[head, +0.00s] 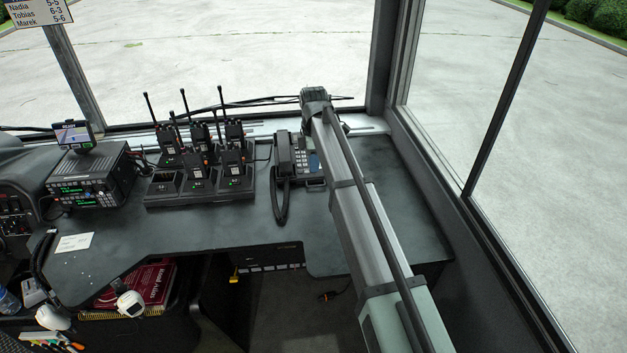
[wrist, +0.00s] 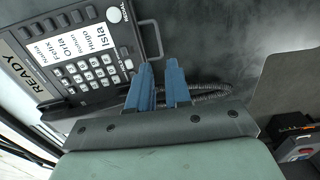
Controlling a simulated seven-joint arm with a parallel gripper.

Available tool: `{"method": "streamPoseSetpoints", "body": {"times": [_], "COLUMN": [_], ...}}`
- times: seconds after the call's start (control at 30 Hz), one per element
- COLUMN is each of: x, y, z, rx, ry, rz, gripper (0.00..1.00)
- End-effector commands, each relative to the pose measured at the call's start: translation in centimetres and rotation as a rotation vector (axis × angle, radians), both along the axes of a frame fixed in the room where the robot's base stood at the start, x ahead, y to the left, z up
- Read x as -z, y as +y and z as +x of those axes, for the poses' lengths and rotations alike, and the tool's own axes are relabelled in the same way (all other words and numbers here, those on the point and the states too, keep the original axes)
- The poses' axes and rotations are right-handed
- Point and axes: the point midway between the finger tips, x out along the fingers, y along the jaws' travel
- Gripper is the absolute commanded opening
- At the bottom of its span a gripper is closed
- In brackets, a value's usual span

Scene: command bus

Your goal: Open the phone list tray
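The dark desk phone (head: 300,158) stands on the console, partly hidden by my arm in the head view. In the wrist view the phone (wrist: 84,73) fills the upper left, with its keypad, name labels and a "READY" strip. A thin grey loop handle (wrist: 161,40) sticks out from its edge, apparently the list tray's pull; the tray itself is not visible, so it appears closed. My gripper (wrist: 159,63) has two blue fingers with a narrow empty gap between them. Their tips are close to the handle in the picture; I see no contact.
The handset (head: 283,165) lies at the phone's left side; its coiled cord (wrist: 210,92) runs behind my fingers. A rack of radios (head: 200,185) stands to the left. The window frame (head: 480,230) bounds the right side. Console surface (head: 400,200) right of my arm is clear.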

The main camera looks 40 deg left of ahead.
Motion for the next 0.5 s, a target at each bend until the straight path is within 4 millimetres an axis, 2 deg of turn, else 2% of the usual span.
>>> {"method": "streamPoseSetpoints", "body": {"times": [0.1,0.3,0.5], "x": [2.3,5.3,7.0], "y": [-0.1,0.0,0.0], "z": [-0.1,-0.1,0.0], "rx": [0.000,0.000,0.000], "ry": [0.001,0.001,0.001], "rz": [-0.001,-0.001,0.001], "gripper": [0.18,0.18,0.18]}}
